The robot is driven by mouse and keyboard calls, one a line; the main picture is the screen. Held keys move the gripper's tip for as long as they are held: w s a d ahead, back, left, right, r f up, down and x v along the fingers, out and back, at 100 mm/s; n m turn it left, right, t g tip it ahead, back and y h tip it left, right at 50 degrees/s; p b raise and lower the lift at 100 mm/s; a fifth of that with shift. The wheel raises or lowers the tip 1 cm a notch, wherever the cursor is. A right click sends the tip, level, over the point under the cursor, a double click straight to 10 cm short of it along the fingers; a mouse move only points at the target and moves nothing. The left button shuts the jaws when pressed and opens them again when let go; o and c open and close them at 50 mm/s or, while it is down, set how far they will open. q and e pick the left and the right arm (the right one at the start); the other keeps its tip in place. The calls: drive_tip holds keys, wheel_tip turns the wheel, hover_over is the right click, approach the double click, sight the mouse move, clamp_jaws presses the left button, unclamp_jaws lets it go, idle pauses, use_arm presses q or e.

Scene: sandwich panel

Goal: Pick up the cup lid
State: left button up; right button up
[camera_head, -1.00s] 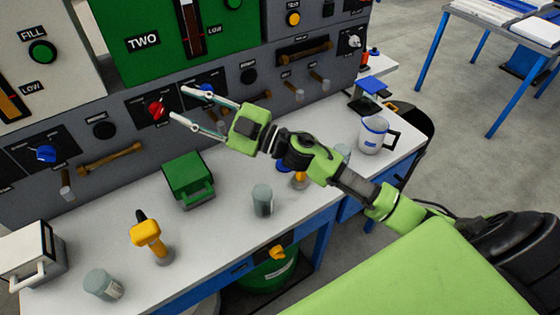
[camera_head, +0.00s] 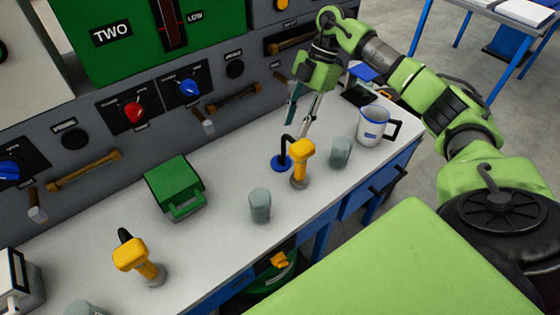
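A flat blue disc, which looks like the cup lid (camera_head: 283,163), lies on the white bench top. It is just left of a yellow-headed tool (camera_head: 301,160) with a black curved handle, which partly covers it. My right gripper (camera_head: 298,127) hangs pointing down above and slightly right of the disc, behind the tool. Its fingers are apart with nothing between them. I cannot tell the exact height of the fingertips over the bench. A white mug with a blue band (camera_head: 371,127) stands to the right. My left gripper is not in view.
Grey-green cups (camera_head: 340,152) (camera_head: 260,205) stand near the front. A green box (camera_head: 174,188) and a second yellow tool (camera_head: 131,254) are to the left. The control panel (camera_head: 205,90) with knobs and handles rises behind the bench. Bare bench lies between the green box and the disc.

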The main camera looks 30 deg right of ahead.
sight(281, 157)
drive_tip(key=x, duration=0.7)
drive_tip(key=p+x, duration=0.1)
drive_tip(key=x, duration=0.2)
drive_tip(key=shift+w+a+f, duration=0.1)
drive_tip(key=shift+a+f, duration=0.05)
drive_tip(key=shift+a, duration=0.25)
clamp_jaws()
